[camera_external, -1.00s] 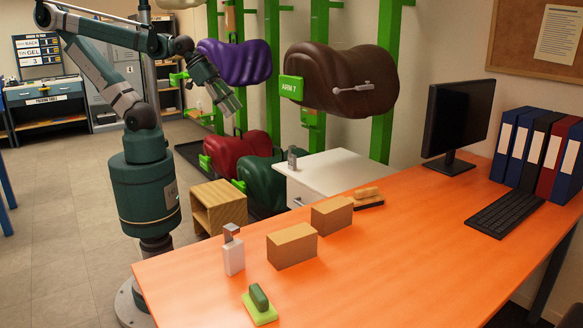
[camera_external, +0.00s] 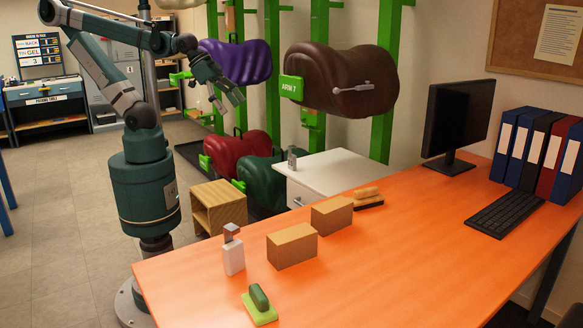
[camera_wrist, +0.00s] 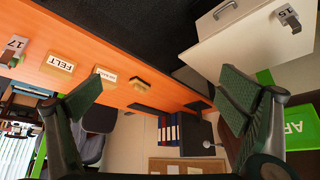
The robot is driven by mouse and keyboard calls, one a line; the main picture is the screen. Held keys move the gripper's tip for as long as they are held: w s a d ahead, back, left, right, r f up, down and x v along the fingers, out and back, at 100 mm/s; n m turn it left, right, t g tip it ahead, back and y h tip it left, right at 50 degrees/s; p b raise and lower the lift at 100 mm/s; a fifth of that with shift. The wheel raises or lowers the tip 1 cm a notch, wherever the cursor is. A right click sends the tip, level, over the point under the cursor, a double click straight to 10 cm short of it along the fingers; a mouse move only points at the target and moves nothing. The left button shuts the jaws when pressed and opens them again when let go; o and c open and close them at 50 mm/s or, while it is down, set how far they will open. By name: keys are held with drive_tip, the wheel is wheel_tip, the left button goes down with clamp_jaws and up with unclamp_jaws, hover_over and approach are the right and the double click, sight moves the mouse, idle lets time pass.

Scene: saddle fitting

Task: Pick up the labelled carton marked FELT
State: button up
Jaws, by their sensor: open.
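The carton marked FELT (camera_wrist: 60,65) is a small tan box with a white label, seen upside down on the orange table in the wrist view. In the external view the matching plain brown carton (camera_external: 292,246) stands beside a white number holder, with its label out of sight. A second carton (camera_wrist: 101,88) stands beside it, its label hard to read; it also shows in the external view (camera_external: 332,214). My gripper (camera_external: 228,106) is open and empty, high up near the hanging saddles and well apart from both cartons. Its two fingers (camera_wrist: 162,92) are spread in the wrist view.
The orange table (camera_external: 400,255) carries a number holder (camera_external: 233,254), a green sponge-like block (camera_external: 259,303), a brush (camera_external: 367,198), a keyboard and monitor. A white cabinet (camera_external: 340,170) stands behind. A brown saddle (camera_external: 345,80) on a green arm hangs right of my gripper.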

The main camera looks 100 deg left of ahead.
drive_tip(key=w+d+r+m+g+h+p, duration=0.1)
drive_tip(key=w+d+r+m+p, duration=0.15)
drive_tip(key=w+d, duration=0.8)
drive_tip(key=m+g+h+p, duration=0.2)
drive_tip(key=m+g+p, duration=0.1)
drive_tip(key=m, duration=0.4)
hover_over(291, 232)
drive_tip(key=s+a, duration=0.2)
wheel_tip(291, 232, down, 20)
drive_tip(key=shift+w+d+r, duration=0.15)
drive_tip(key=shift+r, duration=0.05)
drive_tip(key=shift+x, duration=1.25)
drive_tip(key=shift+f+b, duration=0.1)
drive_tip(key=shift+b, duration=0.2)
